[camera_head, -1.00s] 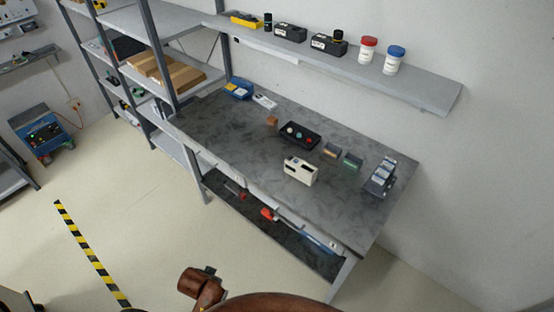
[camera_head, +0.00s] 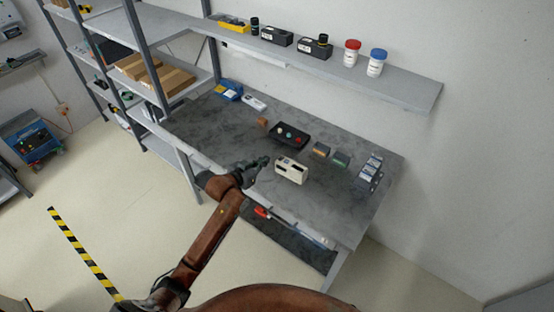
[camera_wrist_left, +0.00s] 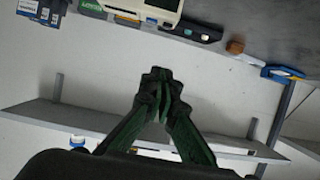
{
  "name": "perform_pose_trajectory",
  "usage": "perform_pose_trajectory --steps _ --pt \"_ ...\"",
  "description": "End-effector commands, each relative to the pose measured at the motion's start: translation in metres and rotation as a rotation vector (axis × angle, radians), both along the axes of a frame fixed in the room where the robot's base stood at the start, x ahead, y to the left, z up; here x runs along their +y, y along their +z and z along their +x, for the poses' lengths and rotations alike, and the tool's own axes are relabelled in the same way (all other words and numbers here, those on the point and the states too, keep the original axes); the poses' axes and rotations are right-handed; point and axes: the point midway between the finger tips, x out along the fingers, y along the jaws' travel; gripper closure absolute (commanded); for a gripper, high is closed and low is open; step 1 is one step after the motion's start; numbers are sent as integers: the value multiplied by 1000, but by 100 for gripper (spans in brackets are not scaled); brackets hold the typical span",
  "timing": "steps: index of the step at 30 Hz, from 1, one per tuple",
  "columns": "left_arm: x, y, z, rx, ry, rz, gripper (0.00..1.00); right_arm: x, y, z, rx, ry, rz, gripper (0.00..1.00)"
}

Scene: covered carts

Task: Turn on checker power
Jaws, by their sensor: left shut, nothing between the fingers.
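The cream-white box-shaped device (camera_head: 291,172), likely the checker, stands near the front edge of the grey workbench (camera_head: 215,130). Its top edge area also shows cut off at the top of the left wrist view (camera_wrist_left: 150,8). I cannot make out a power switch on it. My left gripper (camera_head: 264,161) is shut and empty, just left of the device and apart from it. In the left wrist view its green-and-black fingers (camera_wrist_left: 158,85) meet with nothing between them. My right gripper is in neither view.
A black button box (camera_head: 289,135) stands behind the device. Small orange-topped (camera_head: 321,149) and green-topped (camera_head: 341,159) boxes and a grey-blue stack (camera_head: 369,173) stand to the right. A wall shelf (camera_head: 400,88) holds jars and black boxes. Bare bench lies at the left.

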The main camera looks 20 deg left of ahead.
Motion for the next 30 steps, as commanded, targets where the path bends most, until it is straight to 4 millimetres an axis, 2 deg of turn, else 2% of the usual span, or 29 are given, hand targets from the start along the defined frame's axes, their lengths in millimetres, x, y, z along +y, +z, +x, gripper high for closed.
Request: perform_pose_trajectory --steps 14,17,30 --pt "-3 0 9 -6 -2 -2 100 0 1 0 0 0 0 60" --pt "-6 -4 20 -5 -1 -3 100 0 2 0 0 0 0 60" --pt "-31 -34 94 -6 -2 -2 100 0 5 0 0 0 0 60"
